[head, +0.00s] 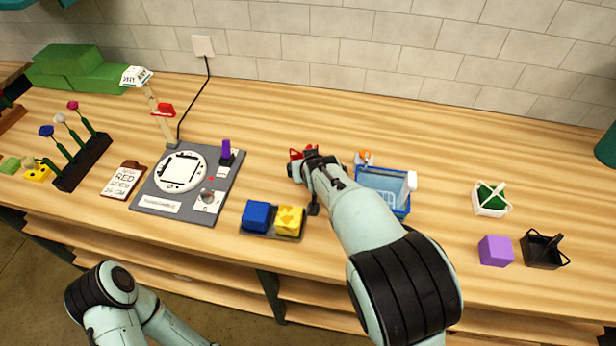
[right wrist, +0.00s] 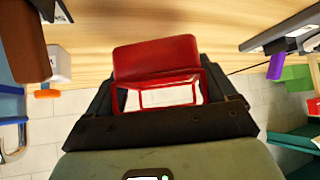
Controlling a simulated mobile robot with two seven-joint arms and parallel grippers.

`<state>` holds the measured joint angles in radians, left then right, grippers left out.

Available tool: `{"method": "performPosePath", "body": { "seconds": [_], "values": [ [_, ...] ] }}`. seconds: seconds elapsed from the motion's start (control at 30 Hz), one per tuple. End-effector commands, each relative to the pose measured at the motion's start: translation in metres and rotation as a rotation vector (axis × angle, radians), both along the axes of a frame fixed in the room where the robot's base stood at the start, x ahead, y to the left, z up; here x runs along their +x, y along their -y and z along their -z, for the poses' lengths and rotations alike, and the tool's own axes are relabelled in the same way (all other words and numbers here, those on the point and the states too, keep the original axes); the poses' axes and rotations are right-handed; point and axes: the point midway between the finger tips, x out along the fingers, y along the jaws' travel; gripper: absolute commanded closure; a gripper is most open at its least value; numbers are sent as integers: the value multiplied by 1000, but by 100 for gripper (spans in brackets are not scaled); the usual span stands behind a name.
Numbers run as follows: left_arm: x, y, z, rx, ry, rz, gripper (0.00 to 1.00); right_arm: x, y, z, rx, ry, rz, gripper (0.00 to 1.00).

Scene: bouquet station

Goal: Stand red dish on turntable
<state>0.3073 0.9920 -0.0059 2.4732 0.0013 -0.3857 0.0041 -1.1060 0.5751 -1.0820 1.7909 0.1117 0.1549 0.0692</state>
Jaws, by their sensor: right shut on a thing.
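The turntable is a white disc (head: 181,172) with black markings on a grey base plate (head: 160,201), and its top looks empty. My right gripper (head: 305,156) is to the right of the turntable, over the wooden counter. It is shut on the red dish (head: 296,153), which is mostly hidden by the gripper in the head view. In the right wrist view the red dish (right wrist: 155,58) shows as a solid red block with a thin red frame, between the dark fingers. I cannot tell whether it touches the counter. My left gripper is out of view; only my left arm shows at bottom left.
A purple block (head: 226,148) stands at the plate's right edge. A post with a red piece (head: 163,110) rises behind the plate. A tray with blue (head: 257,216) and yellow (head: 289,221) blocks is in front. A blue basket (head: 384,180) is right of my gripper.

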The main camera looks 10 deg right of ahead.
Motion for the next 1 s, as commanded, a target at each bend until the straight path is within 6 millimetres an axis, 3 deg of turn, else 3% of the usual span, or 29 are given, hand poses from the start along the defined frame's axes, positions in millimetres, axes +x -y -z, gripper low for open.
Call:
{"method": "performPosePath", "body": {
  "seconds": [0.27,0.63,0.67,0.7,1.0],
  "values": [
    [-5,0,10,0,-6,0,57,0,1,39,-2,-2,1,100],
    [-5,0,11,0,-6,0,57,0,0,43,-1,0,-1,100],
    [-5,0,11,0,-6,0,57,0,0,43,-1,-2,0,8],
    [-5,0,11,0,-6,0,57,0,0,43,-1,-2,0,0],
    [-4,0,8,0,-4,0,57,-1,0,38,-1,-1,-1,0]
  ]
}}
